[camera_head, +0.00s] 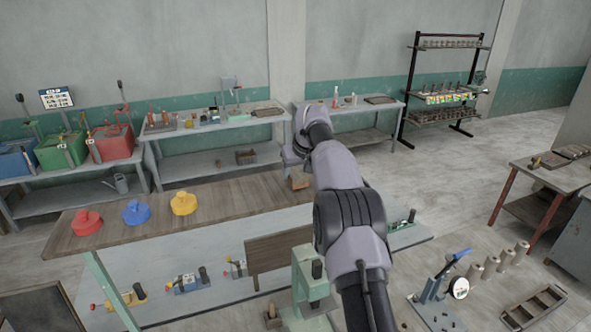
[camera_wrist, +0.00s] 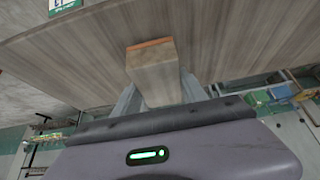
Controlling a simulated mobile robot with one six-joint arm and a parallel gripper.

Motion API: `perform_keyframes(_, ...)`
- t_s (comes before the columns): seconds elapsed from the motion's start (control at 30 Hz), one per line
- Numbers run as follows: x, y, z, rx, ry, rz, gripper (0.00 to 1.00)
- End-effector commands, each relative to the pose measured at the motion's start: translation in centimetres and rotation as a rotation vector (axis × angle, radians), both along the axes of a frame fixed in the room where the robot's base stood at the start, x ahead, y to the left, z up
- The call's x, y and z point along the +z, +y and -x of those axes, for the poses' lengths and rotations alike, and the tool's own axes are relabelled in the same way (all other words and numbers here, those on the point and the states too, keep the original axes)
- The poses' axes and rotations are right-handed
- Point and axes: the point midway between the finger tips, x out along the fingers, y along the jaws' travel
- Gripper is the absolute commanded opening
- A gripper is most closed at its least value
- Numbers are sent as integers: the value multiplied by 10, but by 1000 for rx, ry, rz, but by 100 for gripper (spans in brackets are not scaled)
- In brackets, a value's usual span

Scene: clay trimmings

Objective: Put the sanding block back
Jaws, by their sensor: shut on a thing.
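The sanding block, a tan wooden block with an orange edge, shows in the wrist view (camera_wrist: 155,72). My gripper (camera_wrist: 158,88) is shut on it, one grey finger on each side. In the head view, a small brown block (camera_head: 299,183), which looks like the same one, shows at the wooden tabletop (camera_head: 240,196), just below the end of my arm. I cannot tell whether the block touches the tabletop. My gripper's fingers are mostly hidden behind my arm in the head view.
Red (camera_head: 87,222), blue (camera_head: 137,212) and yellow (camera_head: 183,203) lidded pieces stand on the tabletop's left part. Benches with tools line the back wall, and a black rack (camera_head: 440,85) stands at the back right. The tabletop between the yellow piece and the block is clear.

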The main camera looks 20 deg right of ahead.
Motion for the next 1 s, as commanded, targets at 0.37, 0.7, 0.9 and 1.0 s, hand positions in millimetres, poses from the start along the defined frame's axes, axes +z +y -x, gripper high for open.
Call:
perform_keyframes(0.37,-10,0,0,0,0,0,17)
perform_keyframes(0.7,-10,0,0,0,0,0,72)
perform_keyframes(0.9,2,0,4,0,-4,1,72)
perform_keyframes(1.0,23,0,18,-1,-5,1,72)
